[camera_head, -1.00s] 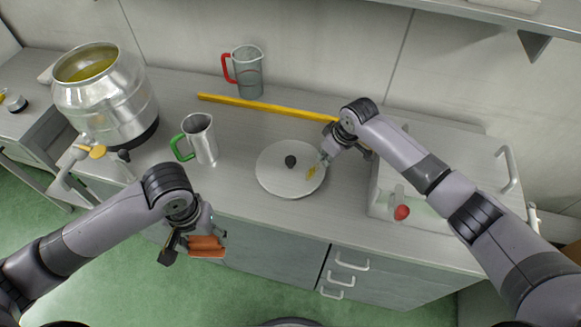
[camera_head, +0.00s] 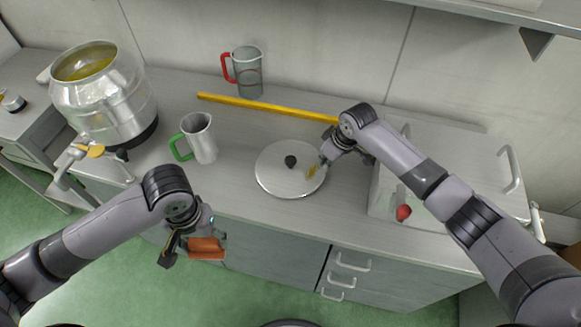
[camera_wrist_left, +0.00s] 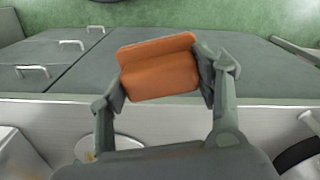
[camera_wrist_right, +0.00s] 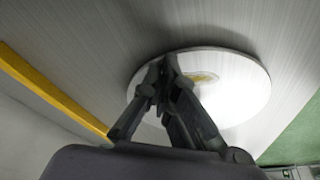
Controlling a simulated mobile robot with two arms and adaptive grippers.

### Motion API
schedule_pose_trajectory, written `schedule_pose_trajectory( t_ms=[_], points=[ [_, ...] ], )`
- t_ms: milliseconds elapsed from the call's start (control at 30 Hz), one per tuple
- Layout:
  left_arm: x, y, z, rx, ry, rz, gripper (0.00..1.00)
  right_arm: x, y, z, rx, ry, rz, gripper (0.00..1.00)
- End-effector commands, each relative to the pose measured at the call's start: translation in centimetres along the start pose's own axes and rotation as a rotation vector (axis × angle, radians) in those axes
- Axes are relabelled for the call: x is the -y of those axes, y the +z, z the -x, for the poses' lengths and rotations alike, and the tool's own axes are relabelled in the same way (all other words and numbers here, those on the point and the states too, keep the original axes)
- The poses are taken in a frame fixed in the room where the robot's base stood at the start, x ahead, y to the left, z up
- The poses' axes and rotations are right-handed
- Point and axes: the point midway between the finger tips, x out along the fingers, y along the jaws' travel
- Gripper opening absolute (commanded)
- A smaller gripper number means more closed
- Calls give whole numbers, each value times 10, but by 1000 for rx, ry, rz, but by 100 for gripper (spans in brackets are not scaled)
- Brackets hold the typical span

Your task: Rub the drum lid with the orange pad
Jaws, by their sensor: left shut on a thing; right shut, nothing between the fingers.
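The drum lid (camera_head: 283,181) is a round, pale metal disc with a dark knob, lying flat on the worktop. A yellow smear (camera_head: 312,172) shows on its right part. My left gripper (camera_head: 207,247) is shut on the orange pad (camera_head: 206,253) and holds it in front of the worktop's front edge, left of the lid and apart from it. The left wrist view also shows the pad (camera_wrist_left: 158,70) between the two fingers. My right gripper (camera_head: 326,160) is shut and empty at the lid's right edge. In the right wrist view its fingertips overlap the lid (camera_wrist_right: 235,95); I cannot tell whether they touch.
A steel jug with a green handle (camera_head: 202,140) stands left of the lid. Behind are a yellow bar (camera_head: 265,106) and a clear jug with a red handle (camera_head: 248,75). A large metal drum (camera_head: 103,105) stands at the left, a metal case (camera_head: 450,170) at the right.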

Motion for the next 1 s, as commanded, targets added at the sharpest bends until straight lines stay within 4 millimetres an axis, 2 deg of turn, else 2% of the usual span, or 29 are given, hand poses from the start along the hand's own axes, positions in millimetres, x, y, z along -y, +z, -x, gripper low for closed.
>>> schedule_pose_trajectory(
  t_ms=[233,1000],
  points=[
    [0,0,7,0,0,0,37,0,-2,6,0,0,0,0],
    [0,0,65,0,0,0,37,0,-18,58,1,-1,-1,0]
  ],
)
